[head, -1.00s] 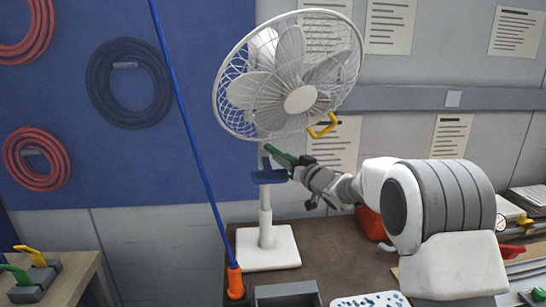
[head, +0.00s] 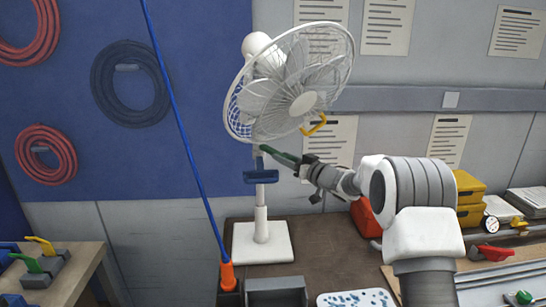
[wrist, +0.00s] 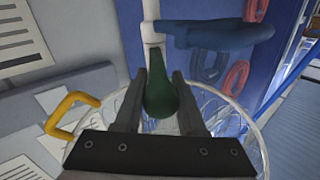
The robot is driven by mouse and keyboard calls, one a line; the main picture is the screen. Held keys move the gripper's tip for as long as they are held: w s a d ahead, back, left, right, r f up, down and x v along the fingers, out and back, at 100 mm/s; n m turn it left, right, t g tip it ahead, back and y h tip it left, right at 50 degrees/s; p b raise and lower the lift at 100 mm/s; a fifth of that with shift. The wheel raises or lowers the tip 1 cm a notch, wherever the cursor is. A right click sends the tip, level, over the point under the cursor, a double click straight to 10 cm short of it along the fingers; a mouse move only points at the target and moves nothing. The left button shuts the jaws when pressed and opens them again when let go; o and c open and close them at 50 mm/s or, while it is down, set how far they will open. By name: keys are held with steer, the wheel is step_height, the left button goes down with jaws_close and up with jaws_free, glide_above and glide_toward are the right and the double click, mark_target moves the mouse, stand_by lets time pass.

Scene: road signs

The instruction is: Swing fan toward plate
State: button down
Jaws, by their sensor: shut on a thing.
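The white fan (head: 302,102) stands upright on a post above the dark bench, its caged head facing right and toward the camera. A yellow loop handle (head: 316,125) sits on the cage's lower right edge; it also shows in the wrist view (wrist: 62,112). A green handle (head: 280,157) sticks out below the head, with a blue bracket (head: 258,176) on the post under it. My gripper (head: 303,166) is shut on the green handle; in the wrist view the fingers (wrist: 160,88) flank it. A white plate with blue specks (head: 352,301) lies at the bench front, partly cut off.
A slanted blue pole with an orange foot (head: 227,275) stands left of the fan's base. A grey bin (head: 277,293) is in front. Yellow boxes (head: 469,190), a gauge and tools lie right of my arm. Hoses hang on the blue wall panel.

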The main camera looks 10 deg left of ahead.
steer(key=shift+w, duration=0.1)
stand_by(0.3)
steer(key=c, duration=0.5)
jaws_free()
steer(key=shift+d, duration=0.1)
steer(key=shift+s+d, duration=0.4)
steer(key=shift+d, duration=0.05)
steer(key=b+v, duration=0.3)
steer(key=v, duration=1.3)
steer(key=shift+d+b, duration=0.15)
steer(key=shift+b, duration=0.25)
